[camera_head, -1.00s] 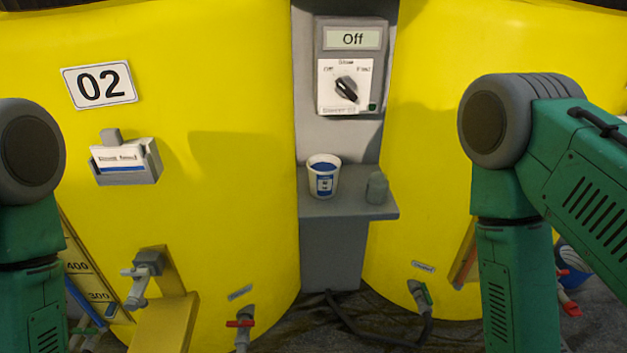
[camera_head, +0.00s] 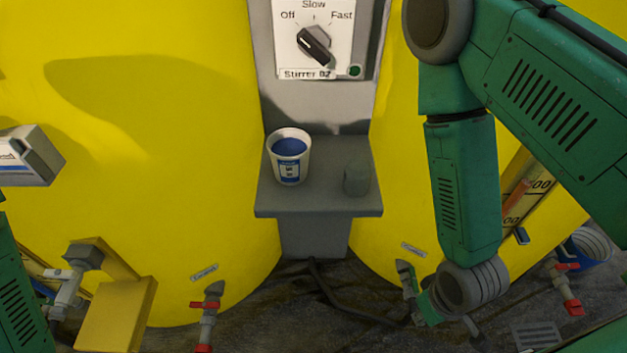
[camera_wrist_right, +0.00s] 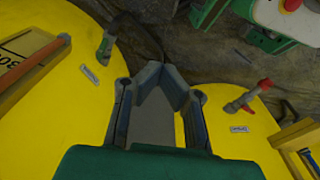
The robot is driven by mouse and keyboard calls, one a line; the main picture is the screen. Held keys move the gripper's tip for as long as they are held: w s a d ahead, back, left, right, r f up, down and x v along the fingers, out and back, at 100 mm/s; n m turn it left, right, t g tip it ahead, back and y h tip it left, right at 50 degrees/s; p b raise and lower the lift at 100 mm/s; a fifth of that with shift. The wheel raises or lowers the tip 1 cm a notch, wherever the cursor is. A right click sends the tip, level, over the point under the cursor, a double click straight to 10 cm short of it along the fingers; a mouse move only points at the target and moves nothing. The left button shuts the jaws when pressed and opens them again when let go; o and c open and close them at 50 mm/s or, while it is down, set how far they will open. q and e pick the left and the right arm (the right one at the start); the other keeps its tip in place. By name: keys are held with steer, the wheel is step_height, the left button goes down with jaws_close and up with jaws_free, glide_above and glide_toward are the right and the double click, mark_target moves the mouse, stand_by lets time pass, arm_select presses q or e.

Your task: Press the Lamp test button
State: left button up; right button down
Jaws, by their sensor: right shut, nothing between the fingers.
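The grey stirrer panel (camera_head: 268,40) stands between two yellow tanks in the head view. Its black knob (camera_head: 314,44) sits under the marks Off, Slow and Fast. A small round green button or lamp (camera_head: 355,70) is at the panel's lower right; I can read no "Lamp test" label. My right arm hangs at the right of the panel, its wrist low and apart from it. My right gripper (camera_wrist_right: 160,72) shows shut and empty in the right wrist view, over the floor and tank bases. My left gripper is out of view; only part of that arm shows at the left edge.
A grey shelf (camera_head: 318,197) juts out below the panel, bearing a white cup (camera_head: 289,157) with blue contents and a small grey cylinder (camera_head: 356,180). Red-handled valves (camera_head: 208,306) and a dark hose (camera_head: 345,308) lie low. A yellow bracket (camera_head: 118,312) stands at the lower left.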

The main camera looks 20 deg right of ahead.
steer(key=s+a+f+m+g+y+b, duration=0.25)
steer(key=s+a+f+m, duration=0.2)
steer(key=a+m, duration=0.25)
steer(key=s+a+f+m+g+y+b, duration=0.2)
steer(key=s+a+f+m+g, duration=0.25)
steer(key=a+m, duration=0.25)
steer(key=w+a+r+m+y+b, duration=0.1)
steer(key=w+a+r+m+y, duration=0.2)
steer(key=a+m, duration=0.45)
steer(key=w+a+r+m+y+b, duration=0.1)
steer(key=w+a+m+y+b, duration=0.1)
steer(key=a+m+y, duration=0.5)
steer(key=w+a+r+m+t+y+b, duration=0.2)
steer(key=w+m+t+y, duration=0.2)
steer(key=w+m+t, duration=0.9)
steer(key=w+d+f+m+t+h+b, duration=0.1)
steer(key=w+d+m+t+h, duration=0.7)
steer(key=w+d+m, duration=1)
steer(key=w+m+t+b, duration=0.1)
steer(key=w+m+t, duration=0.1)
steer(key=w+t, duration=0.1)
steer(key=shift+w+d+f+t, duration=0.2)
steer(key=shift+w+f+t, duration=0.15)
steer(key=shift+t, duration=0.35)
